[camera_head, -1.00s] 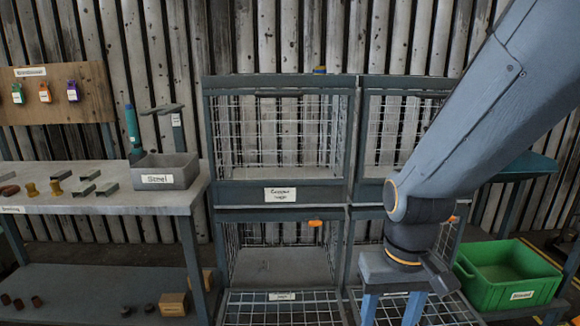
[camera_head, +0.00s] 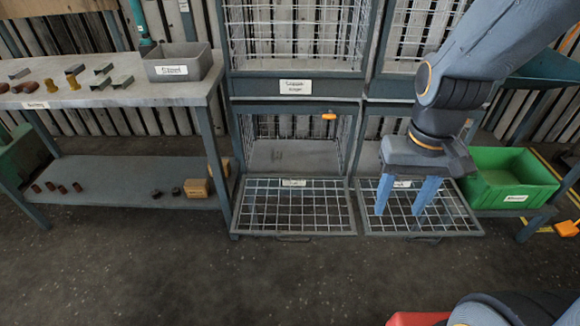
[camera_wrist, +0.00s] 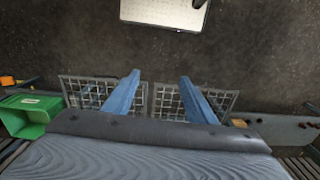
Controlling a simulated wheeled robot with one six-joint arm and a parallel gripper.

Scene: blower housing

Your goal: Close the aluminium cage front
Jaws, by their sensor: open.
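A cage rack has upper and lower compartments. The lower right front (camera_head: 455,220) and the lower left front (camera_head: 265,215) are both folded down, lying roughly flat as mesh panels with a handle at the near edge. The label on the lower right front is partly hidden by a finger, and I cannot read which front is aluminium. My gripper (camera_head: 398,212) is open and empty, fingers pointing down, in front of the lower right compartment and over its lowered panel. In the wrist view, the fingers (camera_wrist: 160,76) reach across the two mesh panels (camera_wrist: 88,92); contact cannot be told.
A green bin (camera_head: 510,180) stands right of the rack on a low shelf. A workbench (camera_head: 120,95) with a grey tray (camera_head: 180,62) stands at left. An orange latch (camera_head: 329,116) shows on the lower left compartment.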

